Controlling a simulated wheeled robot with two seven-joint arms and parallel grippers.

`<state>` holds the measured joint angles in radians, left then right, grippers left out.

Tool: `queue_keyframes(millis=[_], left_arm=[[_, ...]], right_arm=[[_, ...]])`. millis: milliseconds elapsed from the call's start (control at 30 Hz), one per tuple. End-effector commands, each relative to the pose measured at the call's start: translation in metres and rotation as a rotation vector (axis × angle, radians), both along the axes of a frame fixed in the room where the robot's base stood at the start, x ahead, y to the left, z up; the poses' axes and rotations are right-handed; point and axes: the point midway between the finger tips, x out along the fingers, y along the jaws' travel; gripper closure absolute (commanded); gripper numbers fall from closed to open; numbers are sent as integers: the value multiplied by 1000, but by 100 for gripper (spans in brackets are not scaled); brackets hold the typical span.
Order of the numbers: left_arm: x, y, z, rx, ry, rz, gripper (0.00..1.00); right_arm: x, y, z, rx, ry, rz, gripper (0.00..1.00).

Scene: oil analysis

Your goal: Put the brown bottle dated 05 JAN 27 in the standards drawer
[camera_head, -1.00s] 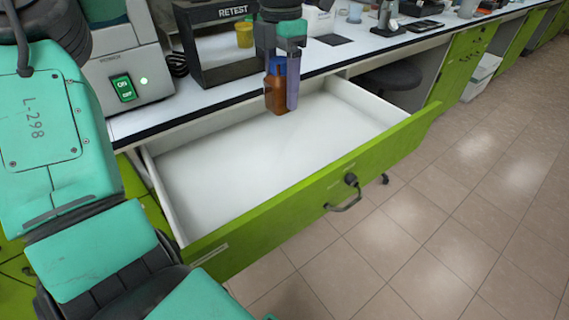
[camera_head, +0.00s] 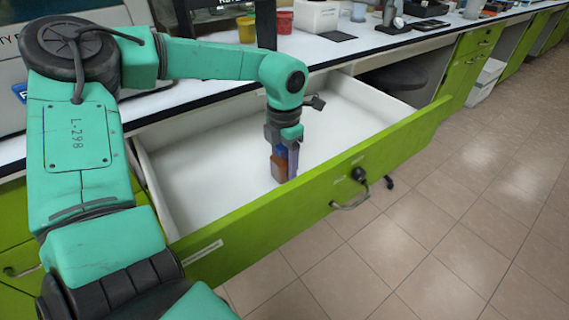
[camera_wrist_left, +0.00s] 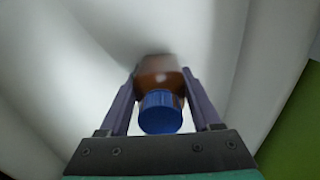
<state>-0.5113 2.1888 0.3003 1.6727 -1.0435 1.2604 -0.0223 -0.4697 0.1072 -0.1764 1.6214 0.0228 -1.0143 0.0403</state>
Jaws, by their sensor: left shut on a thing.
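The brown bottle (camera_head: 279,165) with a blue cap is inside the open green drawer (camera_head: 215,170), near its front panel. My left gripper (camera_head: 287,160) is shut on it from above, and one finger hides part of it. In the left wrist view the bottle (camera_wrist_left: 159,78) sits between the two fingers (camera_wrist_left: 158,100), its blue cap towards the camera. It looks upright, at or close to the white drawer floor; I cannot tell if it touches. Its date is not readable. My right gripper is not in view.
The drawer's green front panel (camera_head: 330,190) is close to the gripper. The rest of the drawer floor is empty. On the white counter behind stand a yellow cup (camera_head: 246,29), a red cup (camera_head: 285,21) and a dark box. A dark stool (camera_head: 393,76) is behind the drawer.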

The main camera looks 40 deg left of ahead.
Motion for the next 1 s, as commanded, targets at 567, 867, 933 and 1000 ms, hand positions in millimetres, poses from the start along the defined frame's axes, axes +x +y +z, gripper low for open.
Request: queue_keyframes(millis=[567,867,933,1000], left_arm=[[0,0,0,1,-1,-1,5],[2,0,18,2,-6,-1,5],[1,0,37,2,-7,-2,5],[2,0,58,2,-8,0,5]], right_arm=[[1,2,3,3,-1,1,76],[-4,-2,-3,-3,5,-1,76],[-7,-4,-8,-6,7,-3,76],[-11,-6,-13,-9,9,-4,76]])
